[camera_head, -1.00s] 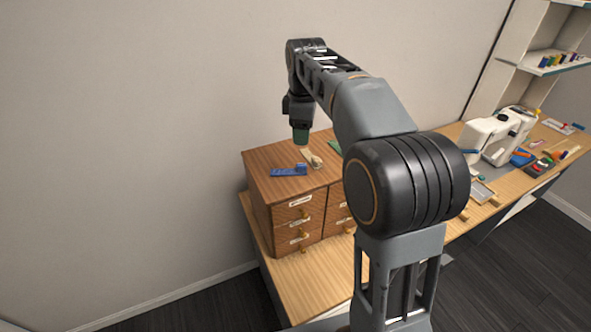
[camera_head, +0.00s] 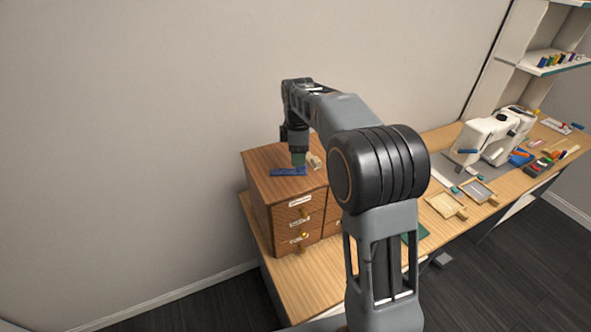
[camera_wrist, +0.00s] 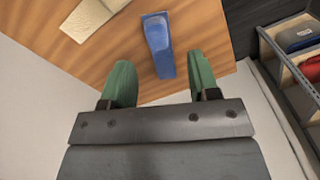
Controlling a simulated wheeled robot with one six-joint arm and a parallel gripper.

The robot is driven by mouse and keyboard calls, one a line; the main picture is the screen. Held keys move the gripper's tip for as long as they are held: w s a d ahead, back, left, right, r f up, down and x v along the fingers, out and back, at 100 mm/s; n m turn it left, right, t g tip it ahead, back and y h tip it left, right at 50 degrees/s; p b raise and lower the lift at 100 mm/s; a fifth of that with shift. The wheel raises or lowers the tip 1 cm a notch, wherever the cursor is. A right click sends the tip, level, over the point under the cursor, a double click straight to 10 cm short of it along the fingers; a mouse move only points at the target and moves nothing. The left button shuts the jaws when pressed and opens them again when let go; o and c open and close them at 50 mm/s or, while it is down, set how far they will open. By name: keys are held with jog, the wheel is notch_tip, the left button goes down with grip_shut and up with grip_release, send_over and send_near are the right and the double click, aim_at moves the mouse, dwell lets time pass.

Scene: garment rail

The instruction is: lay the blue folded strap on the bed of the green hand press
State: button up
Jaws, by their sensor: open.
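The blue folded strap (camera_head: 287,172) lies on top of the wooden drawer cabinet, near its front left. In the wrist view the strap (camera_wrist: 160,50) lies beyond my fingertips, its near end roughly in line with the gap between them. My gripper (camera_head: 298,161) is low over the cabinet top, just behind the strap; its green fingers (camera_wrist: 161,80) are apart with nothing between them. A flat green part (camera_head: 416,233) shows on the bench beside my arm; it may belong to the green hand press, but my arm hides most of that area.
A beige strap (camera_head: 314,161) lies close beside the blue one on the drawer cabinet (camera_head: 262,160). Two framed trays, one of them pale (camera_head: 443,205), and a white sewing machine (camera_head: 490,138) stand on the bench to the right. The wall is close behind the cabinet.

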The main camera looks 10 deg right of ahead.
aim_at(288, 169)
jog(key=shift+w+a+f+p, duration=0.1)
jog(key=shift+f+p, duration=0.25)
jog(key=shift+f, duration=0.9)
jog(key=shift+a+f+p, duration=0.1)
jog(key=shift+f+p, duration=0.2)
jog(key=shift+f, duration=0.95)
grip_shut()
jog(key=shift+r, duration=0.2)
